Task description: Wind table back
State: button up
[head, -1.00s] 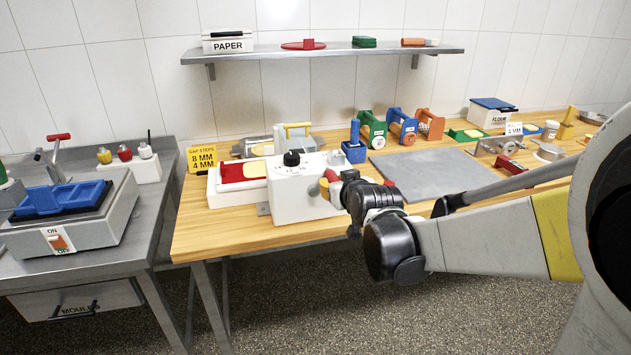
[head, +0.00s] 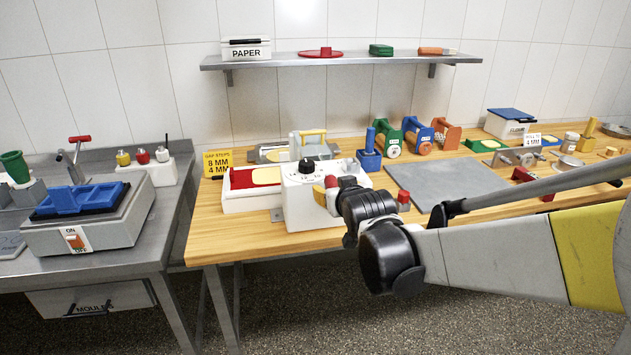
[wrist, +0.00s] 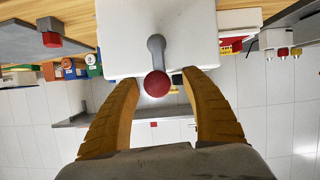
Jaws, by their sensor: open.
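A white machine housing (head: 300,207) with a black dial (head: 307,167) stands at the front of the wooden table. Behind it is a red bed (head: 242,180) with a pale slab (head: 267,175). In the wrist view, a grey crank arm (wrist: 156,48) with a red knob (wrist: 157,84) sticks out from the white housing (wrist: 120,40). My gripper (wrist: 160,78) is open, its yellow fingers on either side of the knob with gaps showing. In the head view, my gripper (head: 322,194) is at the housing's front, partly hidden by my wrist.
A second red knob (head: 403,198) is right of the housing. A grey slab (head: 440,183) lies further right, with coloured rollers (head: 388,138) behind. A yellow gap-steps sign (head: 218,164) stands at back left. A steel bench (head: 160,225) with a blue mould (head: 80,198) is left.

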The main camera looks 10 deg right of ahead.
jog(key=p+v, duration=0.3)
jog(key=v, duration=0.4)
jog(key=shift+p, duration=0.35)
